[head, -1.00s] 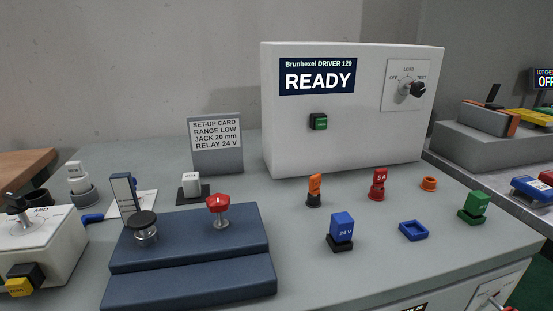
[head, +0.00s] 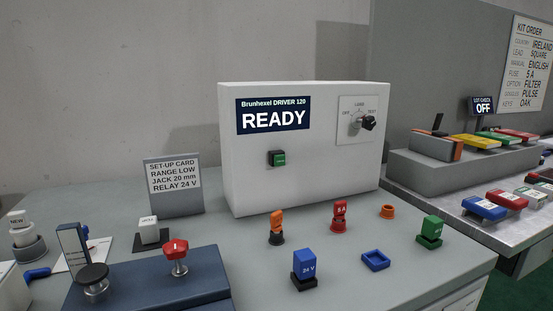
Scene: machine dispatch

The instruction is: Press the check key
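No key that I can read as "check" shows clearly. A dark upright piece (head: 437,121) stands near the rack's left end. The white machine box (head: 235,190) has a screen (head: 273,118) reading "Brunhexel DRIVER 120 READY". A green button (head: 278,158) with tiny unreadable lettering is on its front. A selector knob (head: 367,122) is at its upper right. Neither of my grippers is in view.
Coloured blocks stand on the grey bench, among them a blue "24 V" block (head: 304,266) and a green block (head: 431,230). A red knob (head: 176,250) is on a blue fixture. Coloured boxes (head: 484,208) lie on the right counter. A gap separates bench and counter.

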